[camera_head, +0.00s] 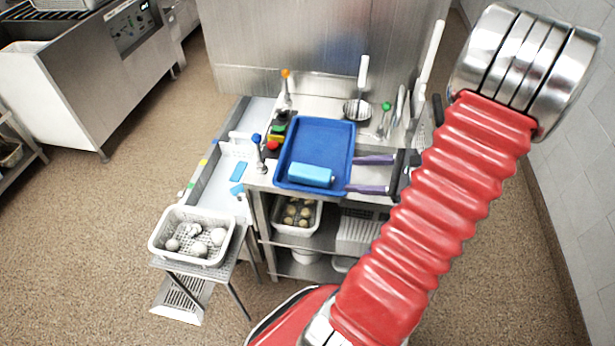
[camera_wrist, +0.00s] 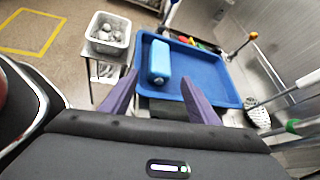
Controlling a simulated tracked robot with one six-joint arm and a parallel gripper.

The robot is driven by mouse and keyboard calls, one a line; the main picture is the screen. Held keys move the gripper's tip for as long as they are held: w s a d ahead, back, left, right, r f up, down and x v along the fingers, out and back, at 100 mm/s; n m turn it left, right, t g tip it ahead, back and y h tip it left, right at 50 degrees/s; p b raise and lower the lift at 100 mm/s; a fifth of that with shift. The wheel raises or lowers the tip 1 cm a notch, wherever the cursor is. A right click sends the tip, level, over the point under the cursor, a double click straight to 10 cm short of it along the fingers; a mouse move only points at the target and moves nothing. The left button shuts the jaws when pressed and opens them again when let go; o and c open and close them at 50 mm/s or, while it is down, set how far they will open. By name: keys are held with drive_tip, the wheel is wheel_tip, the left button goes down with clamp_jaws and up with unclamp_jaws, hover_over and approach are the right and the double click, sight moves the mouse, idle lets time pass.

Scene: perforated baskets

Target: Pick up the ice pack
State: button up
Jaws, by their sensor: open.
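The ice pack (camera_head: 311,175) is a light blue block lying in the near end of a dark blue tray (camera_head: 322,140) on the steel counter. In the wrist view the ice pack (camera_wrist: 160,62) lies near the tray's left side, ahead of my fingers. My gripper (camera_head: 349,174) has two purple fingers and is open and empty. In the head view the fingers reach over the tray's right edge, to the right of the ice pack. In the wrist view my gripper (camera_wrist: 160,90) has its fingertips spread at the tray's near edge, apart from the ice pack.
A white perforated basket (camera_head: 190,236) with pale round items stands on a small stand at left. Another basket (camera_head: 297,214) sits on the shelf below. Bottles with coloured caps (camera_head: 273,138) stand left of the tray. A strainer (camera_head: 357,109) and utensils stand behind, against a steel wall.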

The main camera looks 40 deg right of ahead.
sight(322, 175)
idle(0.3)
drive_tip(key=x, duration=0.8)
drive_tip(key=shift+w, duration=0.1)
drive_tip(key=shift+a+f, duration=0.1)
drive_tip(key=shift+f, duration=0.1)
